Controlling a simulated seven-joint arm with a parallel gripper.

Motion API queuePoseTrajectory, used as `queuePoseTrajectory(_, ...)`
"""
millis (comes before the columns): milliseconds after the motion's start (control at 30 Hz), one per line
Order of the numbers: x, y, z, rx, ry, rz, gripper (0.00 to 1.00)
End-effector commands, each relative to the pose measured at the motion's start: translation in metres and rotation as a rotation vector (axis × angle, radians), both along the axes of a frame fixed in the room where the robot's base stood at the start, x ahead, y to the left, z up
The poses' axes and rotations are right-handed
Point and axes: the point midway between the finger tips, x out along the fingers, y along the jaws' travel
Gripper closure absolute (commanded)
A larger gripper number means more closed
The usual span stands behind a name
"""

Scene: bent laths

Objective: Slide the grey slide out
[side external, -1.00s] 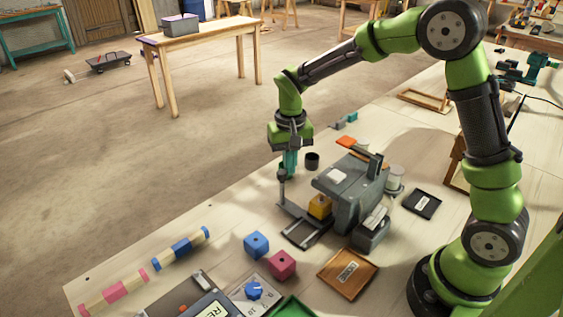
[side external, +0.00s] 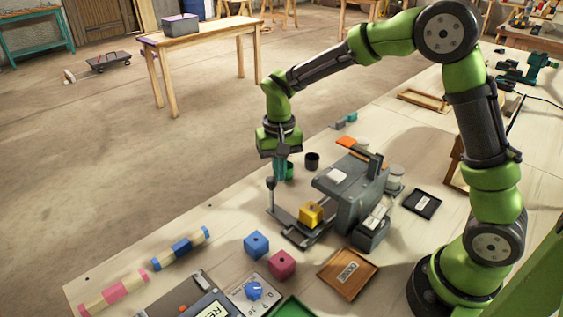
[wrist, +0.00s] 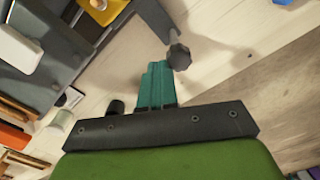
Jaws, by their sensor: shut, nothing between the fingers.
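The grey slide (side external: 284,220) sticks out to the left from the grey machine (side external: 352,195) on the bench. A post with a dark knob (side external: 271,183) stands at its outer end. In the wrist view the dark faceted knob (wrist: 179,56) is right at the teal fingertips (wrist: 155,75). I cannot tell whether they touch. The yellow block also shows at the wrist view's top edge.
Blue (side external: 256,244) and pink (side external: 281,264) cubes and a wooden tray (side external: 347,274) lie nearer. The bench left of the knob is clear to its edge.

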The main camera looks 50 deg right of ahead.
Motion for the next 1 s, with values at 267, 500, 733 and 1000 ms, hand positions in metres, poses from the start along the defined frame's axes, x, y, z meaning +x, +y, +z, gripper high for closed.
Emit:
queuePoseTrajectory(267,0.000,0.010,0.000,0.001,-0.001,0.002,1.00)
queuePoseTrajectory(500,0.000,0.016,0.000,0.000,0.000,0.000,1.00)
queuePoseTrajectory(733,0.000,0.009,0.000,0.000,-0.001,-0.001,1.00)
queuePoseTrajectory(1000,0.000,0.003,0.004,0.000,-0.002,-0.001,1.00)
